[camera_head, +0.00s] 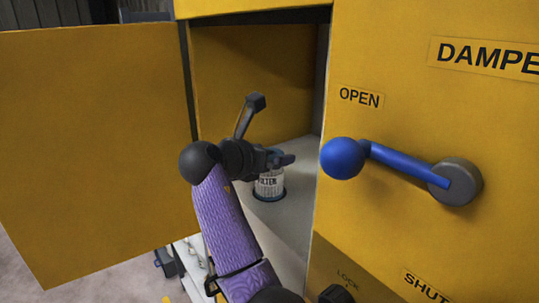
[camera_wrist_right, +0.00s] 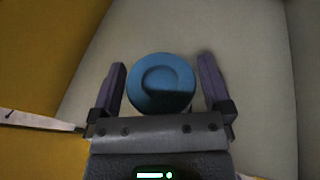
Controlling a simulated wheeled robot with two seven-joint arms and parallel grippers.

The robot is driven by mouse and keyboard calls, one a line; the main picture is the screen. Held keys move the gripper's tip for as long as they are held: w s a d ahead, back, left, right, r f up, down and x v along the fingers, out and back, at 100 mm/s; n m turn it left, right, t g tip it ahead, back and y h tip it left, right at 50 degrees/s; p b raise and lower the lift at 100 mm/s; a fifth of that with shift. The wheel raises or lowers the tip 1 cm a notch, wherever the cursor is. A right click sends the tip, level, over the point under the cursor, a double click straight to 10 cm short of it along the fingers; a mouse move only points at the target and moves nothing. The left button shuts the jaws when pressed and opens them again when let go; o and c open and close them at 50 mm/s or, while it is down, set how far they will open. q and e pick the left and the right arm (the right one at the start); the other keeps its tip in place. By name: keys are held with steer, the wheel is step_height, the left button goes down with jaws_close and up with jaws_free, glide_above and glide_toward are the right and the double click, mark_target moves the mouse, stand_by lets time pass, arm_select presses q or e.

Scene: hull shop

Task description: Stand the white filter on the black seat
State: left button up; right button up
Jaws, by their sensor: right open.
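The white filter (camera_head: 270,184), a short upright cylinder with dark lettering, stands inside the yellow cabinet on a pale floor. Its blue round top (camera_wrist_right: 160,80) shows from above in the right wrist view. My right gripper (camera_head: 281,160) reaches into the cabinet at the filter's top and hides part of it in the head view. In the right wrist view its fingers are open, one on each side of the blue top, with gaps visible. A dark rim shows at the filter's foot; I cannot tell whether it is the black seat. My left gripper is out of view.
The cabinet door (camera_head: 90,140) hangs open at the left. A blue ball-ended lever (camera_head: 405,167) sticks out from the panel at the right, beside the opening, near the OPEN label (camera_head: 360,97). A dark knob (camera_head: 336,294) sits below. Pale cabinet floor (camera_head: 292,222) is clear in front of the filter.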

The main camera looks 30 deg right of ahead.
steer(key=b+v, duration=0.4)
steer(key=v, duration=0.8)
